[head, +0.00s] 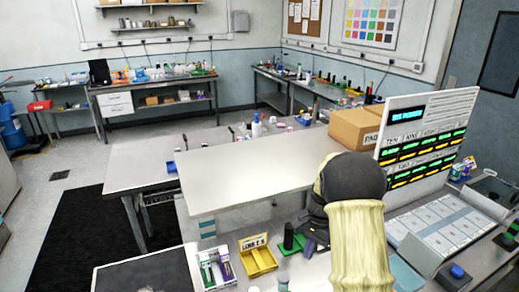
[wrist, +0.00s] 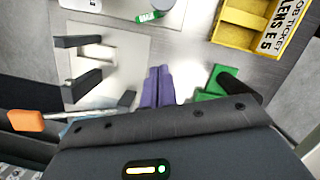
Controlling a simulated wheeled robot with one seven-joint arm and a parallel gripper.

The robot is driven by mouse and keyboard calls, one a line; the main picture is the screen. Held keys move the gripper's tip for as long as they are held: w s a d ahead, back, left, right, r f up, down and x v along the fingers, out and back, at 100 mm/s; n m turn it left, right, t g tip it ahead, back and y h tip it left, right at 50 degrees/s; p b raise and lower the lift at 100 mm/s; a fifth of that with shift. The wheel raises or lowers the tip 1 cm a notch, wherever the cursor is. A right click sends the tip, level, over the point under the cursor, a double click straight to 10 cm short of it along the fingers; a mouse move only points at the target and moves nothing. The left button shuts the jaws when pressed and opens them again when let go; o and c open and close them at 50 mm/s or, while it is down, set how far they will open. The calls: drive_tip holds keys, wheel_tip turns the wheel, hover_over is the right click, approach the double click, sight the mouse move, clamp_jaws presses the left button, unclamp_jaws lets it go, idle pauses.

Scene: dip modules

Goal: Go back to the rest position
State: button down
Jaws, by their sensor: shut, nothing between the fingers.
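My gripper (head: 309,248) is low over the near workbench, beneath the dark wrist and the cream arm link, which hide part of it in the head view. In the wrist view its two purple fingers (wrist: 158,82) lie together, shut, with nothing between them. A green block with a black cylinder (wrist: 222,84) stands just right of the fingers; it also shows in the head view (head: 290,240), left of my gripper. I cannot tell whether the fingers touch the bench.
A yellow bin (wrist: 242,22) labelled LENS E 5 and a white tray with small bottles (head: 217,268) lie left of my gripper in the head view. A tall display board (head: 425,140) and a cardboard box (head: 355,128) stand behind. A raised bare tabletop (head: 250,170) is clear.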

drive_tip(key=s+a+r+n+t, duration=0.1)
drive_tip(key=s+r+n, duration=0.1)
drive_tip(key=s, duration=0.4)
drive_tip(key=s+a+r+n+t+h, duration=0.1)
drive_tip(key=s+a+r+n, duration=0.1)
drive_tip(key=s, duration=0.5)
drive_tip(key=s+a+r+n+t, duration=0.2)
drive_tip(key=s+r+n, duration=0.1)
drive_tip(key=s+n, duration=0.2)
drive_tip(key=shift+s+r+n+h, duration=0.2)
drive_tip(key=shift+s+n+h, duration=0.15)
drive_tip(key=shift+s, duration=0.7)
drive_tip(key=c, duration=1.5)
unclamp_jaws()
